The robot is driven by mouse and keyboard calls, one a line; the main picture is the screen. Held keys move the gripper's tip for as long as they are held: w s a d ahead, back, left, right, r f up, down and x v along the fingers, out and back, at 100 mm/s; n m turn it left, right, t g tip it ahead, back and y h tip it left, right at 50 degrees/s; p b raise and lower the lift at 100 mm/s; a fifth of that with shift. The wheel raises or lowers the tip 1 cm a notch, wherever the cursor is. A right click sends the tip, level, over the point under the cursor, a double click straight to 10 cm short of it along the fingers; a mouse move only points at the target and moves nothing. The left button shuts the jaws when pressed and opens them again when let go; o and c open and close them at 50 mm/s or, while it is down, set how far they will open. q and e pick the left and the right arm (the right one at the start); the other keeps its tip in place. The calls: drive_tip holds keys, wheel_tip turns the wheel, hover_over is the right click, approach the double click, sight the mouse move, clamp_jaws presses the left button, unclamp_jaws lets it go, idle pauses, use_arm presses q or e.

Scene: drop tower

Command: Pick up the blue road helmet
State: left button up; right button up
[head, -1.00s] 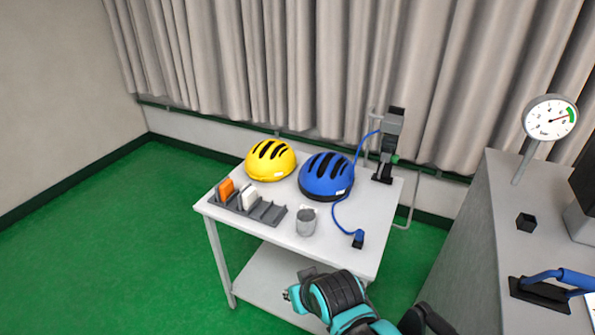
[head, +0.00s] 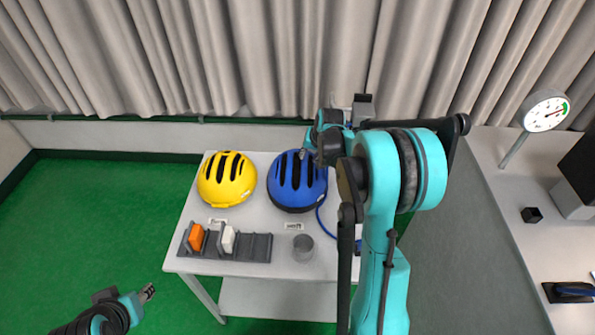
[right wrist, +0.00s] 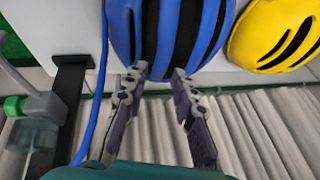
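The blue road helmet (head: 297,182) with black vents sits at the back of the white table, right of the yellow helmet (head: 227,179). In the right wrist view the blue helmet (right wrist: 165,30) fills the top middle, and the yellow one (right wrist: 275,32) is at the upper right. My right gripper (right wrist: 160,70) is open, its two fingers apart at the helmet's near edge; I cannot tell whether they touch it. In the head view it is at the helmet's back right, partly hidden by my arm. My left gripper (head: 149,291) is low at the left, away from the table; its opening is unclear.
A grey rack (head: 224,246) with an orange and a white block stands at the table's front left. A grey cup (head: 303,247) stands right of it. A blue cable (head: 322,222) runs beside the helmet. A grey bench with a dial gauge (head: 545,112) is at the right.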

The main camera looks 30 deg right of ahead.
sight(305, 162)
drive_tip(key=b+x, duration=0.1)
drive_tip(key=x, duration=0.2)
drive_tip(key=b+x, duration=0.1)
drive_tip(key=x, duration=0.2)
drive_tip(key=shift+w+a+f, duration=0.15)
drive_tip(key=shift+a+f, duration=0.05)
drive_tip(key=shift+f, duration=0.15)
drive_tip(key=shift+w+f, duration=0.2)
drive_tip(key=shift+f, duration=0.05)
drive_tip(key=shift+r, duration=0.1)
drive_tip(key=shift+s, duration=0.1)
clamp_jaws()
